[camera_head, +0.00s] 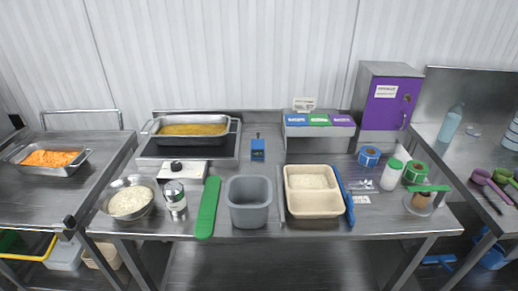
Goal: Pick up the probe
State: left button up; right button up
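No gripper of mine shows in the head view. I cannot tell for sure which thing is the probe. A small blue handheld device (258,149) with a dark tip on top stands at the back middle of the steel table (255,238); it may be the probe or its meter. A long thin blue stick (344,196) lies along the right side of the cream two-part tray (316,204). A thin grey stick (281,194) lies along that tray's left side.
A grey bin (248,214), a green bar (208,207), a metal shaker (175,200) and a rice bowl (130,202) crowd the front. A pan of yellow food (192,130) sits behind.

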aim_at(258, 151)
jog(key=i+l+z, duration=0.15)
jog(key=l, duration=0.3)
jog(key=i+l+z, duration=0.15)
jog(key=i+l, duration=0.15)
jog(key=i+l+z, duration=0.15)
jog(key=l, duration=0.3)
jog(key=i, duration=0.1)
